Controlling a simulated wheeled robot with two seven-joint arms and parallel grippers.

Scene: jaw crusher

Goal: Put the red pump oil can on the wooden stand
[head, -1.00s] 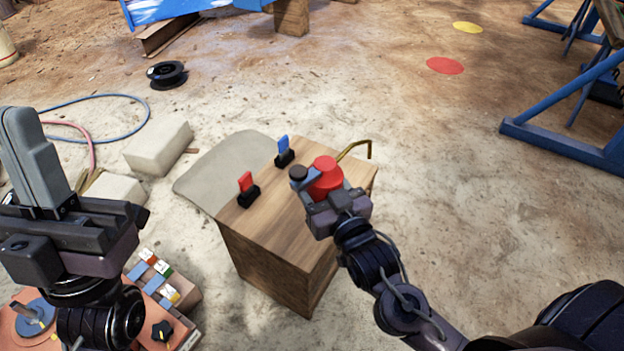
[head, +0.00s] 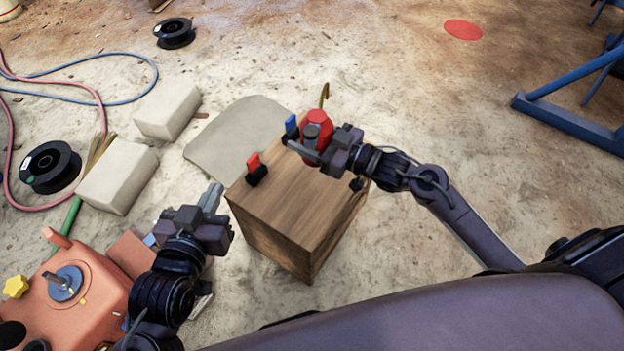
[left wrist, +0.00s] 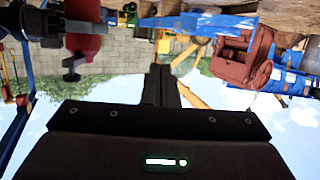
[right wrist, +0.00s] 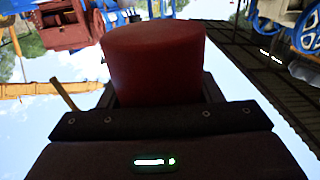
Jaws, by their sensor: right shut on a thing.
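The red pump oil can (head: 317,121), with a thin brass spout, is held over the far part of the wooden stand (head: 295,218). I cannot tell whether its base touches the top. My right gripper (head: 330,150) is shut on the can from the right. The can's red body fills the space between the fingers in the right wrist view (right wrist: 155,60). My left gripper (head: 212,197) is shut and empty, left of the stand. The can also shows at the upper left of the left wrist view (left wrist: 85,30).
A red clip (head: 254,167) and a blue clip (head: 291,127) with black bases stand along the stand's left edge. Pale blocks (head: 118,176) and hoses lie left. An orange machine (head: 85,300) is at the lower left. Open ground lies right of the stand.

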